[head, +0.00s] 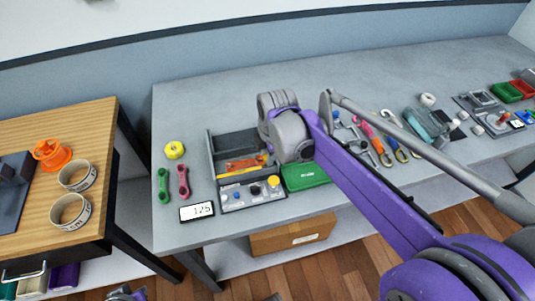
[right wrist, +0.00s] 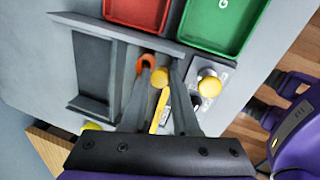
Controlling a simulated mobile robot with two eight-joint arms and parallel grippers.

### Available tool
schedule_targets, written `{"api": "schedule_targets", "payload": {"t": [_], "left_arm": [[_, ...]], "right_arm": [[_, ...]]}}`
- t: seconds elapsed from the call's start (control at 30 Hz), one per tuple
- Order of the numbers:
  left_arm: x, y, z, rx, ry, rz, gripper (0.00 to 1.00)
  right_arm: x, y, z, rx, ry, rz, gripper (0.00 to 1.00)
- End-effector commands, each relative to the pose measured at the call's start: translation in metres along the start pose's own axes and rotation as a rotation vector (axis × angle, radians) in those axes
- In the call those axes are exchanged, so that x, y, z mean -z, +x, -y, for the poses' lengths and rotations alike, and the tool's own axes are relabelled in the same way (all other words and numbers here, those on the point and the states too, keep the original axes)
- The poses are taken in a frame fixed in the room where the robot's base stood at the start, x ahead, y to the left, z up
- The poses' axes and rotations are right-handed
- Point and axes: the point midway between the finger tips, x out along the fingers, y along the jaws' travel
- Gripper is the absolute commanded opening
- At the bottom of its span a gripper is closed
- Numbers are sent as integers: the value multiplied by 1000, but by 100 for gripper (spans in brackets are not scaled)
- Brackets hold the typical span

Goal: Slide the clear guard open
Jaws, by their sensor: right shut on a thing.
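A grey fixture (head: 212,158) stands on the bench, with an orange part (head: 246,163) in its slot and a yellow strip (head: 240,174) along it. The orange part also shows in the right wrist view (right wrist: 147,62). My right gripper (right wrist: 161,66) is over the slot, its fingers closed on a round yellow knob (right wrist: 160,78) beside the yellow strip (right wrist: 158,112). In the head view my right arm hides its fingertips. The guard's clear pane cannot be made out; the knob and strip may belong to it.
A button panel (head: 252,195) with a yellow knob adjoins the fixture. A green tray (head: 306,177) sits right of it, and a red tray (right wrist: 138,12) shows in the right wrist view. A display reading 125 (head: 197,211) and green and pink wrenches (head: 183,182) lie left.

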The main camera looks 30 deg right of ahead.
Motion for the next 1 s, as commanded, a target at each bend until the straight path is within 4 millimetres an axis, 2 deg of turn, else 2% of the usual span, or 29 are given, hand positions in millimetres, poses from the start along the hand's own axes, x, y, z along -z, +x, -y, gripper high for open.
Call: {"api": "schedule_targets", "payload": {"t": [0.77, 0.87, 1.0], "left_arm": [[0, 0, 0, 0, 0, 0, 0], [0, 0, 0, 0, 0, 0, 0], [1, -1, 0, 0, 0, 0, 0]], "right_arm": [[0, 0, -1, -1, 0, 0, 0], [-2, 1, -10, -1, 0, 0, 0], [-6, 6, -38, -1, 0, 0, 0]]}}
